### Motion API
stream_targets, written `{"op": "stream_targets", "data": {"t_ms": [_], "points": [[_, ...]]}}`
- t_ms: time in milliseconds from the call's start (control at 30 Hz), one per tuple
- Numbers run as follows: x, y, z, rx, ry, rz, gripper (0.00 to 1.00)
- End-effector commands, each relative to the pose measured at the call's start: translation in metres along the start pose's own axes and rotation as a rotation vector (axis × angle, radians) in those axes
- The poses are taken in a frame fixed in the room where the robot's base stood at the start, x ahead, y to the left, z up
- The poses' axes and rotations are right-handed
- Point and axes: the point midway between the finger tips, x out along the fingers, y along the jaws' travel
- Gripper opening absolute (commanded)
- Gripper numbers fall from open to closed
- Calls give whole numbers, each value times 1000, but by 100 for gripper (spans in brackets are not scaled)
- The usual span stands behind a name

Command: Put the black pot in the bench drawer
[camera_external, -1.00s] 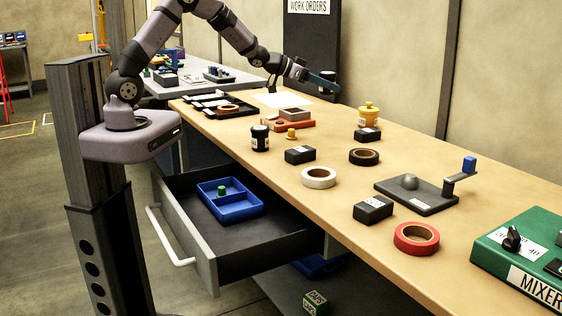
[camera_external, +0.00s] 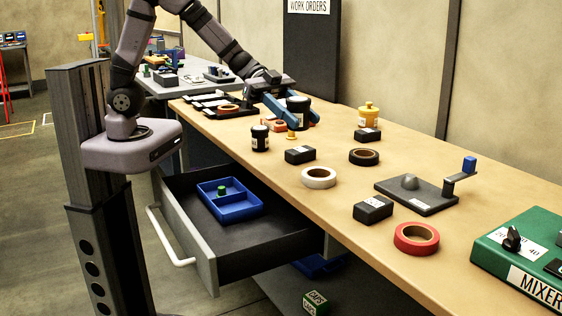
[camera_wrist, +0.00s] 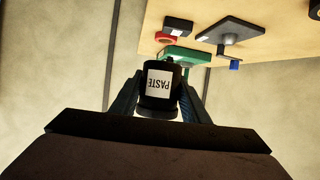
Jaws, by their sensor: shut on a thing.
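A black pot (camera_external: 298,105) is between the blue fingers of my gripper (camera_external: 293,110), over the far part of the bench. My gripper is shut on it. In the wrist view the held black pot (camera_wrist: 159,104) has a white label reading PASTE, with one finger on each side. It looks upright in the external view; I cannot tell whether it clears the bench. A second, smaller black pot (camera_external: 260,140) with a white label stands near the bench's front edge. The bench drawer (camera_external: 266,240) is pulled open below, holding a blue divided tray (camera_external: 238,210) with a green piece.
The drawer floor beside the tray is bare.

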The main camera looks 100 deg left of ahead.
Motion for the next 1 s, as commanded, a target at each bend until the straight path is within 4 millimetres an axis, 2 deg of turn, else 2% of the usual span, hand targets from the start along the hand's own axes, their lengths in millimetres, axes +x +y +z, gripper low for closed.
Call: {"op": "stream_targets", "data": {"t_ms": [33, 200, 500, 833, 1000], "points": [[3, 20, 0, 20, 1, 45, 16], [6, 72, 3, 70, 2, 166, 16], [2, 133, 12, 127, 0, 309, 16], [24, 129, 64, 118, -3, 301, 16], [38, 130, 99, 115, -4, 302, 16]]}}
